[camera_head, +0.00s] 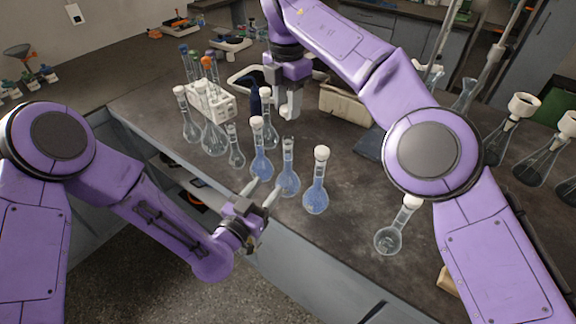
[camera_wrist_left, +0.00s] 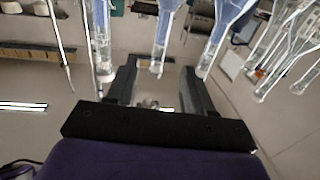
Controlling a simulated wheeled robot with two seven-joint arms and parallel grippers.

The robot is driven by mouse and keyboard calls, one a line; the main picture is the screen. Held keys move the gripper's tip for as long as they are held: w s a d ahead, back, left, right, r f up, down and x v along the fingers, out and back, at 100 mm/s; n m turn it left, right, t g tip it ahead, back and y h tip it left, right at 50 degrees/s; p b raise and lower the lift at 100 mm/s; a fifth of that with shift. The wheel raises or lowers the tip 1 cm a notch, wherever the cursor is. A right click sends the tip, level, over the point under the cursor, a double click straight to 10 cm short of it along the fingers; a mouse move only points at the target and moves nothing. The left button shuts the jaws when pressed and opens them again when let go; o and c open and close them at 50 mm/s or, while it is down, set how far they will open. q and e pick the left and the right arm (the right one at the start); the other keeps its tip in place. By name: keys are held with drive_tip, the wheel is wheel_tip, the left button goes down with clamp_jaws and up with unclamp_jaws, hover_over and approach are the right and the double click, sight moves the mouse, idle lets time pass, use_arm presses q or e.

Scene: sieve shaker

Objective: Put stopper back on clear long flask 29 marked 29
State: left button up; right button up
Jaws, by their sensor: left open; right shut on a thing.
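Long-necked flasks stand on the dark bench in the head view. An open-necked flask (camera_head: 287,178) with blue liquid stands between two white-stoppered blue ones, the left (camera_head: 261,165) and the right (camera_head: 316,196). Small clear flasks stand behind, one slim (camera_head: 236,152) and one wider (camera_head: 214,138). No number 29 is readable. My left gripper (camera_head: 268,186) is open and empty at the bench's front edge, just before the open-necked flask; its spread fingers (camera_wrist_left: 158,88) show in the left wrist view. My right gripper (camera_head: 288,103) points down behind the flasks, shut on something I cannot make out.
A white rack (camera_head: 212,101) with coloured-cap tubes stands at the back left. A stoppered clear flask (camera_head: 388,240) stands front right, near my right arm. Conical flasks (camera_head: 497,147) line the right side. The bench's left front is clear.

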sight(286, 161)
drive_tip(key=shift+w+a+r, duration=0.1)
drive_tip(key=shift+w+a, duration=0.05)
drive_tip(key=shift+w, duration=0.6)
drive_tip(key=shift+s+r, duration=0.2)
drive_tip(key=shift+s, duration=0.35)
drive_tip(key=shift+s+r, duration=0.2)
drive_tip(key=shift+s, duration=0.3)
use_arm(q)
drive_tip(key=x, duration=0.8)
drive_tip(key=shift+w+a, duration=0.1)
drive_tip(key=shift+a, duration=0.15)
use_arm(e)
drive_tip(key=shift+w+f, duration=0.6)
drive_tip(key=shift+w, duration=0.25)
use_arm(q)
drive_tip(key=x, duration=0.3)
drive_tip(key=shift+d+r, duration=0.2)
drive_tip(key=shift+d, duration=0.05)
use_arm(e)
drive_tip(key=shift+s+r, duration=0.3)
drive_tip(key=shift+s, duration=0.15)
use_arm(q)
drive_tip(key=shift+x, duration=0.8)
use_arm(e)
drive_tip(key=shift+w+f, duration=0.15)
drive_tip(key=shift+w, duration=0.1)
use_arm(q)
drive_tip(key=shift+a+f, duration=0.1)
use_arm(e)
drive_tip(key=shift+s, duration=0.1)
